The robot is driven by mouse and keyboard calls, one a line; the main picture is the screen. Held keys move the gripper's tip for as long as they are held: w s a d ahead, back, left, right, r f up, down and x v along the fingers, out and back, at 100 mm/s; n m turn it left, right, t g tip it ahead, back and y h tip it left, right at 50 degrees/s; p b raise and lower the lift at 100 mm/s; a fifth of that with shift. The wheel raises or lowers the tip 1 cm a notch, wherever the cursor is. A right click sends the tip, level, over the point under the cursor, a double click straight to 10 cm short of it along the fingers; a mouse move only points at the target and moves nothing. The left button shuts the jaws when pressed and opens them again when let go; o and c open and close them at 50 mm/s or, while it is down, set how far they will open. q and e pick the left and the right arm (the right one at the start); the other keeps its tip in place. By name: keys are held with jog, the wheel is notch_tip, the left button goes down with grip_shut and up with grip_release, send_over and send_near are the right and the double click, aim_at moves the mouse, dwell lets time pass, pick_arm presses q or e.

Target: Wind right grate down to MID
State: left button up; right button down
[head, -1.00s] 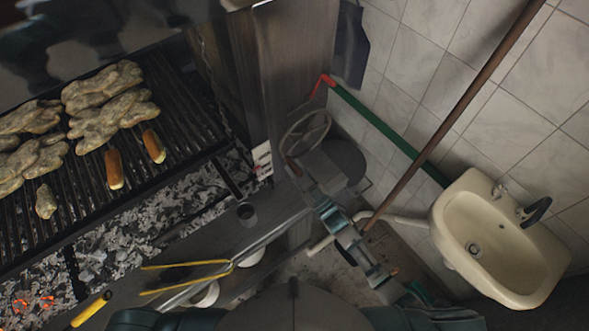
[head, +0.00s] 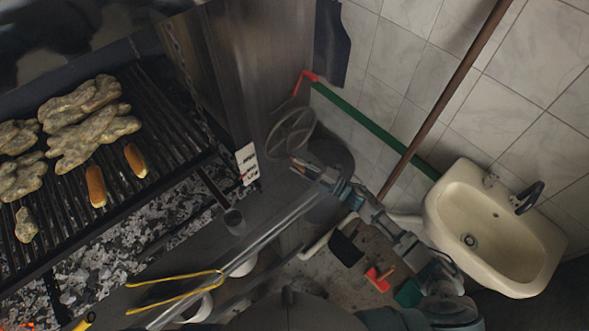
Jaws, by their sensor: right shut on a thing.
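The hand wheel (head: 291,133) is a grey spoked wheel on the side of the steel grill housing. My right gripper (head: 299,167) is at the lower edge of this wheel, shut on what looks like its small orange-brown handle, mostly hidden by the fingers. The grate (head: 160,112) of dark bars hangs level over the coals, with a chain (head: 181,62) near its right side. A white marker plate (head: 246,160) with dark text and a red mark is beside the grate's right corner; its words are too small to read. My left gripper is out of view.
Meat (head: 92,137) and two sausages (head: 96,187) lie on the grate. Coals (head: 110,245) lie below. A sink (head: 496,230), a brown pole (head: 445,95) and a green-handled tool (head: 375,130) stand right.

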jog(key=shift+w+d+r+n+g+h+p, duration=0.2)
jog(key=shift+w+d+n, duration=0.3)
jog(key=shift+n, duration=0.35)
jog(key=shift+w+d+r+n+g+h+p, duration=0.1)
jog(key=shift+w+d+n+g+h, duration=0.2)
jog(key=shift+d+n, duration=0.45)
jog(key=shift+w+d+r+n+g+h+p, duration=0.1)
jog(key=shift+w+d+n+h+p, duration=0.1)
jog(key=shift+w+d+n, duration=0.5)
jog(key=shift+s+a+n, duration=0.15)
jog(key=shift+a+n, duration=0.05)
jog(key=shift+n, duration=0.1)
jog(key=c, duration=1.1)
grip_release()
jog(key=shift+o, duration=0.6)
jog(key=shift+a+f, duration=0.1)
jog(key=shift+f, duration=0.1)
jog(key=v, duration=1.2)
jog(key=shift+w, duration=0.2)
